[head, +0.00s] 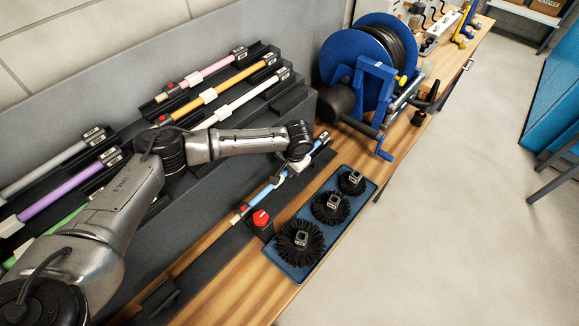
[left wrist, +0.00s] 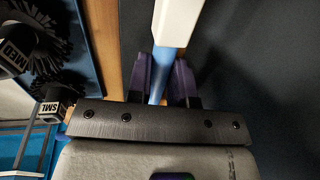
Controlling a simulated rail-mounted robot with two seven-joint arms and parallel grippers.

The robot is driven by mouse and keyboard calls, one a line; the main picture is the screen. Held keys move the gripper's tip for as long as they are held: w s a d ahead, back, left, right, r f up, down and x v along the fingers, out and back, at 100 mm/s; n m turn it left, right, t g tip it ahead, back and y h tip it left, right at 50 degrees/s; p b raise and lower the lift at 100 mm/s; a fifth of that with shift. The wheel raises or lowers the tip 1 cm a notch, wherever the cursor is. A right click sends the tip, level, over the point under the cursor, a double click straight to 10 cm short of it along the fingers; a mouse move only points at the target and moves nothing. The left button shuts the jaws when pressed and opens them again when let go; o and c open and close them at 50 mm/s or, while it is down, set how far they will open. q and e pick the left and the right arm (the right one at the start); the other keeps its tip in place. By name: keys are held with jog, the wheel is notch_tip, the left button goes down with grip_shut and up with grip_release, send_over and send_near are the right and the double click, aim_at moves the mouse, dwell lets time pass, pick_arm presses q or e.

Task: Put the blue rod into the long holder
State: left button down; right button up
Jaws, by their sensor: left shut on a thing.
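The blue rod (head: 262,195) has a pale sleeve at mid-length and a dark, labelled far end. In the head view it runs slantwise along a long black holder (head: 212,262) near the table's front; I cannot tell whether it rests in it or is just above. My left gripper (head: 282,173) is shut on the rod near its middle, with the arm reaching over from the left. In the left wrist view the purple-dark fingers (left wrist: 159,76) clasp the blue shaft (left wrist: 157,89) beside the white sleeve (left wrist: 178,22). My right gripper is not in view.
A red button (head: 261,217) on a black block stands beside the rod. A blue tray (head: 312,266) holds three round black brushes on the right. A blue hose reel (head: 360,65) stands behind. Grey stepped racks hold pink, orange (head: 243,80), white, purple and other rods.

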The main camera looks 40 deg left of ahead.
pick_arm(q)
jog(key=shift+f, duration=0.6)
jog(key=shift+f, duration=0.25)
jog(key=c, duration=0.9)
grip_release()
jog(key=shift+c, duration=0.2)
notch_tip(320, 180, up, 14)
jog(key=d+p, duration=0.2)
jog(key=shift+d+f, duration=0.2)
jog(key=shift+d, duration=0.05)
